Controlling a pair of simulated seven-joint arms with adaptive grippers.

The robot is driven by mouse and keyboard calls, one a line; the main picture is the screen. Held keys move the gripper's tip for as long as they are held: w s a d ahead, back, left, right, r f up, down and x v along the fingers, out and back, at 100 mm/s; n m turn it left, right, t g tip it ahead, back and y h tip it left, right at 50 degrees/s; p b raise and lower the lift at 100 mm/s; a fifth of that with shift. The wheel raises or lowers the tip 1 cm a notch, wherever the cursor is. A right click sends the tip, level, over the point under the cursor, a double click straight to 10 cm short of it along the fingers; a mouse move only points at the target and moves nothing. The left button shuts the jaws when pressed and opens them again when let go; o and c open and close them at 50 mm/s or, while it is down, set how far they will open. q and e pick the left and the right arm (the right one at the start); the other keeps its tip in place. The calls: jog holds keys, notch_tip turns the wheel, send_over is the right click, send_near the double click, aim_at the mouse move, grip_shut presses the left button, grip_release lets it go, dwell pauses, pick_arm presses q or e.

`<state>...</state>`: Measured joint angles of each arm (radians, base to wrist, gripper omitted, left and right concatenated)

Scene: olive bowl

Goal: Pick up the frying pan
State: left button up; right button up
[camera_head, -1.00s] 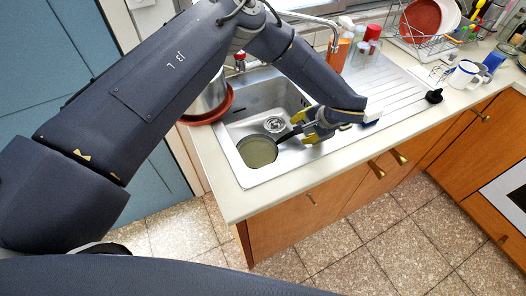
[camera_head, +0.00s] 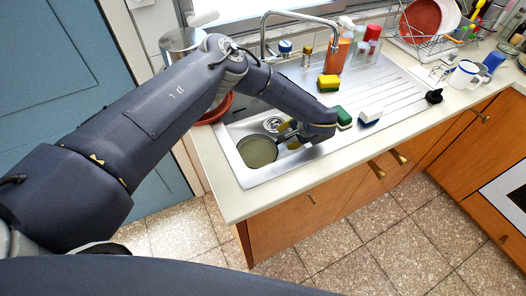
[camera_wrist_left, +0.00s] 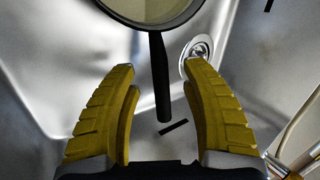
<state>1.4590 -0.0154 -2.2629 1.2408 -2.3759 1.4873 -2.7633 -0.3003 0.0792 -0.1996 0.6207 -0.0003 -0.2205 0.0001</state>
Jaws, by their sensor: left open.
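The frying pan (camera_head: 257,150) lies in the sink basin, with its round olive-toned inside facing up. In the left wrist view the pan (camera_wrist_left: 150,12) is at the top, and its dark handle (camera_wrist_left: 159,80) points down between my fingers. My left gripper (camera_head: 288,134) is low in the basin at the handle end. In the left wrist view the left gripper (camera_wrist_left: 160,80) is open, with one yellow finger on each side of the handle and a gap to both. In the head view the handle is largely hidden by the gripper. My right gripper is not in view.
The sink (camera_head: 232,133) has walls close around the gripper, and a drain (camera_wrist_left: 199,50) lies beside the handle. Sponges (camera_head: 328,82) and a brush (camera_head: 370,115) lie on the drainboard. A faucet (camera_head: 338,50) arches behind. Bottles (camera_head: 362,45) stand at the back.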

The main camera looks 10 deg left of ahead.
pick_arm(q)
jog(key=shift+x, duration=1.25)
grip_shut()
jog(key=shift+r, duration=0.1)
